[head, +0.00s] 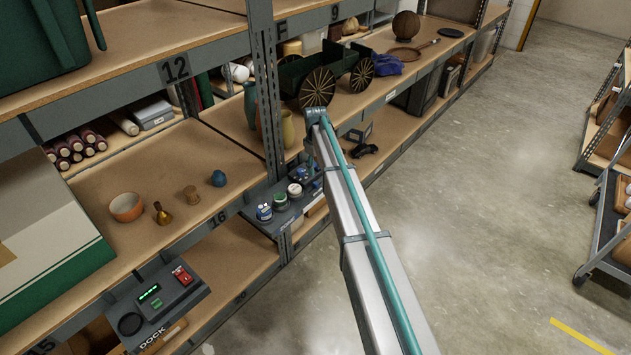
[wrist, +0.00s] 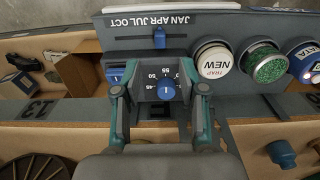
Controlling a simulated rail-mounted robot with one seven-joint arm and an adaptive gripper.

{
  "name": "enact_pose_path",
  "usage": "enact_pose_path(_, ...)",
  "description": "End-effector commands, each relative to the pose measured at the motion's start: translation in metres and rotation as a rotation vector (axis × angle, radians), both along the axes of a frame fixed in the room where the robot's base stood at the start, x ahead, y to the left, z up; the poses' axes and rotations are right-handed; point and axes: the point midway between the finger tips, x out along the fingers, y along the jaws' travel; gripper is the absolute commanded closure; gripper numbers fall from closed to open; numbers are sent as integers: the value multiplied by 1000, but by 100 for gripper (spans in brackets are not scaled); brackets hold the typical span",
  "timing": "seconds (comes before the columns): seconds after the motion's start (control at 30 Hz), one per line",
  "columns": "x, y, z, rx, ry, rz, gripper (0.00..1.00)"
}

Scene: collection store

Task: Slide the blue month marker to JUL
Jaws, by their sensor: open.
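The blue month marker (wrist: 159,37) stands on a slotted strip in the wrist view. It is below the printed row JAN APR JUL OCT (wrist: 172,21), near JAN and APR by eye; its exact month is hard to tell. My gripper (wrist: 160,97) is open and empty. Its fingers appear on either side of a dial (wrist: 150,80) with a blue knob, below the marker in the picture. I cannot tell whether they touch it. In the head view my arm hides the gripper, and the marker cannot be made out.
A wheeled cart model (head: 325,75) sits on the shelf in the head view. The aisle floor (head: 480,170) is clear.

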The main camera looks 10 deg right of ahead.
Motion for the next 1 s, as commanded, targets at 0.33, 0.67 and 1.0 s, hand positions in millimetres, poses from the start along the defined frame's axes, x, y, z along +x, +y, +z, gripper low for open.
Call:
enact_pose_path(0.33,0,0,-58,0,1,-2,58)
enact_pose_path(0.67,0,0,-80,0,0,-2,58)
enact_pose_path(1.0,0,0,-80,0,0,-2,77)
